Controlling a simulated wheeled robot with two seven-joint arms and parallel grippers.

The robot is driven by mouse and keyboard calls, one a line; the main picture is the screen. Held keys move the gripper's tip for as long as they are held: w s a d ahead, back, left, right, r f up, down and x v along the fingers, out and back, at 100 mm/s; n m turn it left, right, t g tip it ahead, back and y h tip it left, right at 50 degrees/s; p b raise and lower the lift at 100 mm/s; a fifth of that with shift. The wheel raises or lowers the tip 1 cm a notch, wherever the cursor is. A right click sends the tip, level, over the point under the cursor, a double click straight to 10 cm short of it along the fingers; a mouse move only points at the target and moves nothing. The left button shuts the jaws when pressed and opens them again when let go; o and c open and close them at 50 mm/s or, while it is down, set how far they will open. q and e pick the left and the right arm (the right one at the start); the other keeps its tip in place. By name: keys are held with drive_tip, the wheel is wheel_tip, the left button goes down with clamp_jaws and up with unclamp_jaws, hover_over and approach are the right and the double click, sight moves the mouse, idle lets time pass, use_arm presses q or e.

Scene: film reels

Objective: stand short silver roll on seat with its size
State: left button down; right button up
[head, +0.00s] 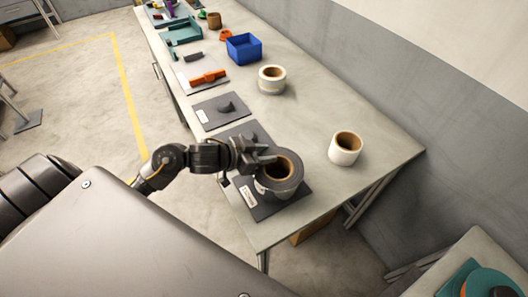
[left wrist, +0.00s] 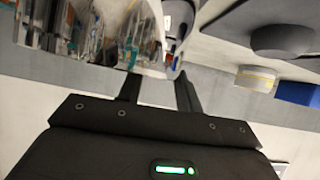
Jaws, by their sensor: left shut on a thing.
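A silver-grey roll with a brown core (head: 296,184) is at the near end of the bench, over the nearest dark seat plate (head: 262,211). My left gripper (head: 268,159) is shut on the roll's left side. The roll looks about upright, core opening up; I cannot tell whether it touches the plate. In the left wrist view my fingers (left wrist: 158,88) meet a shiny, reflective silver surface (left wrist: 85,35). Two more dark plates lie beyond: a middle one (head: 236,134), partly behind my gripper, and a far one (head: 205,118) with a raised dark boss. My right gripper is out of view.
A white roll (head: 344,150) stands right of the plates and a pale roll (head: 271,80) farther back. A blue bin (head: 244,49), an orange tool (head: 208,77) and teal trays (head: 184,32) occupy the far bench. Bare bench (head: 305,125) lies between the rolls.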

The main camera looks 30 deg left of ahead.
use_arm(q)
drive_tip(key=shift+f, duration=0.25)
idle(0.3)
drive_tip(key=c, duration=1.2)
unclamp_jaws()
drive_tip(key=shift+c, duration=0.2)
drive_tip(key=shift+f, duration=0.15)
drive_tip(key=shift+s+a+r+p, duration=0.3)
drive_tip(key=shift+s+r, duration=0.1)
drive_tip(key=shift+s, duration=0.05)
drive_tip(key=p+v, duration=0.5)
drive_tip(key=v, duration=0.5)
drive_tip(key=shift+f+p, duration=0.15)
drive_tip(key=shift+p, duration=0.2)
